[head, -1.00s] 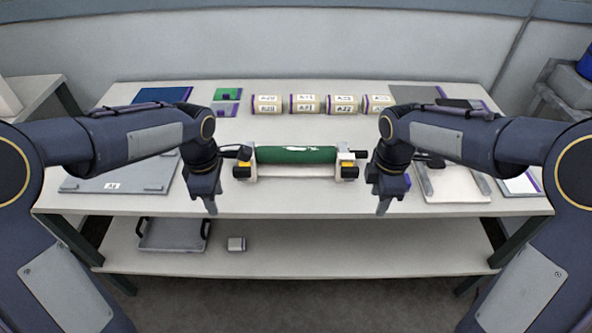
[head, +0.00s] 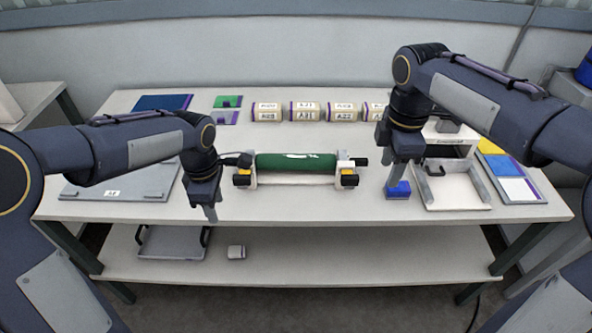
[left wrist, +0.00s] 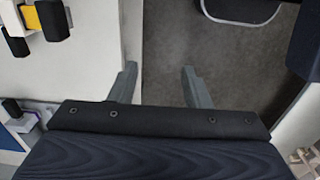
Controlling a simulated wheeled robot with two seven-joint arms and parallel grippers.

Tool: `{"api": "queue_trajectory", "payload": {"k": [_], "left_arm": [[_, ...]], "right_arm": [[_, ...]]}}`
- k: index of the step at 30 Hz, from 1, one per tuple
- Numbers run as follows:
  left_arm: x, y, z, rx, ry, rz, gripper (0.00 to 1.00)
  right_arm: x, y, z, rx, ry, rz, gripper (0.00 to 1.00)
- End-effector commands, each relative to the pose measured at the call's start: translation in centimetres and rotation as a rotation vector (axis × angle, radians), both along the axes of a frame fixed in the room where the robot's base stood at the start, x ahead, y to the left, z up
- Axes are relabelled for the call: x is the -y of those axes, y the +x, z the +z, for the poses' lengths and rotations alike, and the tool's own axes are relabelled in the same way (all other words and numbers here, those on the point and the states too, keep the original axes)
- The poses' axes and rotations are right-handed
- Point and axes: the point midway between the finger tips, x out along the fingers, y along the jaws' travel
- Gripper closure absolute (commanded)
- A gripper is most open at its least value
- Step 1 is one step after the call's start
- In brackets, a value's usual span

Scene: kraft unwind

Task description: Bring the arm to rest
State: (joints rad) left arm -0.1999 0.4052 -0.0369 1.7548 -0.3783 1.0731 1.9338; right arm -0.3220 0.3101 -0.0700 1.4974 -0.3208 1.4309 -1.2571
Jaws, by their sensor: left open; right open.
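My left gripper (head: 210,212) hangs over the front edge of the table, left of the roll stand, pointing down. In the left wrist view its two fingers (left wrist: 158,78) are apart with nothing between them. My right gripper (head: 397,192) points down at the blue block (head: 403,188) on the table, right of the stand. Its fingertips overlap the block in the picture; I cannot tell whether they touch it. A green roll (head: 296,162) lies across the white stand (head: 293,181) between the grippers.
A grey board (head: 120,181) lies at left. A white tray (head: 455,188) and coloured sheets (head: 517,188) are at right.

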Motion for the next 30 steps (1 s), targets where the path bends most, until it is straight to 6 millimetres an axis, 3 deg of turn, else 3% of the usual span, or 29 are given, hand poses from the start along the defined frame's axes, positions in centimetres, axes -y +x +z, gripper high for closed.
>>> {"api": "queue_trajectory", "payload": {"k": [7,11,14,21,25,30], "left_arm": [[-0.1,-0.1,0.2,0.003,-0.003,-0.006,0.56],[-0.9,-1.6,1.6,0.032,-0.037,-0.094,0.56],[-2.1,-4.4,3.7,0.093,-0.084,-0.257,0.56],[-3.5,-13.5,7.0,0.351,-0.121,-0.799,0.56],[-3.1,-17.5,7.2,0.494,-0.061,-1.062,0.56],[-2.4,-20.5,6.6,0.609,0.036,-1.290,0.56]], "right_arm": [[0.1,-0.1,0.0,0.002,0.003,-0.009,0.56],[1.1,-1.8,0.3,0.024,0.046,-0.122,0.56],[2.5,-4.8,0.6,0.057,0.122,-0.321,0.56],[3.9,-14.2,-0.9,0.109,0.377,-0.971,0.56],[3.3,-18.2,-2.7,0.109,0.511,-1.291,0.56],[2.4,-21.0,-4.7,0.094,0.632,-1.566,0.56]]}}
